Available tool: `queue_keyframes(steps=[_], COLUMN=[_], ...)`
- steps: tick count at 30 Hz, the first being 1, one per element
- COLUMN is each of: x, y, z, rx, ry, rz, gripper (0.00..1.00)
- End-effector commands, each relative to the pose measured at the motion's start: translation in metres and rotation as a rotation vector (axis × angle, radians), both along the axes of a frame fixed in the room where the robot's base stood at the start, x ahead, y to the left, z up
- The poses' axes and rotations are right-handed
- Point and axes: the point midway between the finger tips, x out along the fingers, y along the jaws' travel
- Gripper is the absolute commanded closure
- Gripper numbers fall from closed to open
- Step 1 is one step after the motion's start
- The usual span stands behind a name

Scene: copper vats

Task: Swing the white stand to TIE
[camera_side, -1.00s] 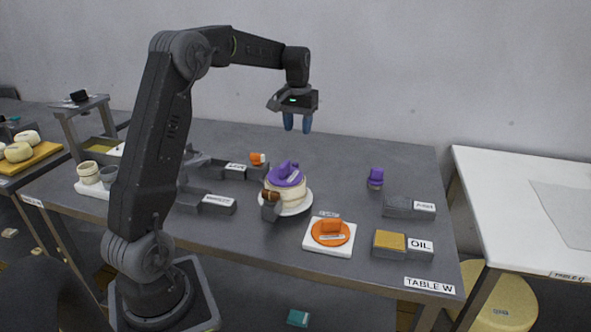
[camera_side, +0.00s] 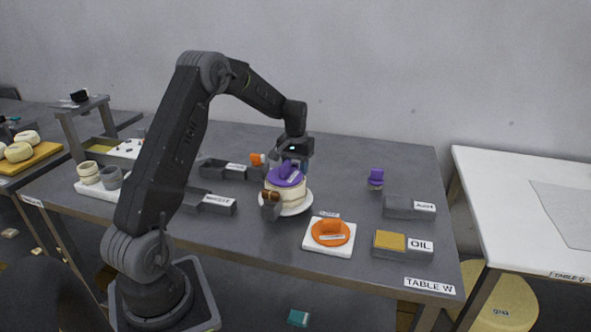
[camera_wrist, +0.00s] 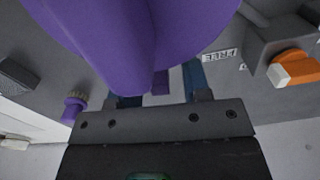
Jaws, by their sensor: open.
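A round white stand (camera_side: 298,209) near the middle of the dark table carries a pale layered block (camera_side: 287,194) with a purple top (camera_side: 283,177) and raised purple grip. My gripper (camera_side: 293,162) is low, just behind the purple top in the side view. In the wrist view, the purple top (camera_wrist: 130,35) fills the upper part. My gripper (camera_wrist: 160,85) is open there, its blue fingers apart with a purple part between them. Contact cannot be told. The stand is hidden in the wrist view. A label reading FREE (camera_wrist: 220,54) shows there; I cannot read TIE anywhere.
A white square board with an orange dial (camera_side: 331,235) lies front right.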

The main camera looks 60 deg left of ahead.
Motion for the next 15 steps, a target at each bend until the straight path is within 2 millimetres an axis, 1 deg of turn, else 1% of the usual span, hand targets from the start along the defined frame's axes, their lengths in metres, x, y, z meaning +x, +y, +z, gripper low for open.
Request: queue_keyframes(steps=[3, 11, 15], x=[-0.0002, -0.0001, -0.0002], y=[-0.0002, -0.0001, -0.0001], z=[-0.0061, -0.0072, -0.0070], rx=[0.000, 0.000, 0.000], ry=[0.000, 0.000, 0.000], rz=[0.000, 0.000, 0.000], gripper=[0.56, 0.56, 0.68])
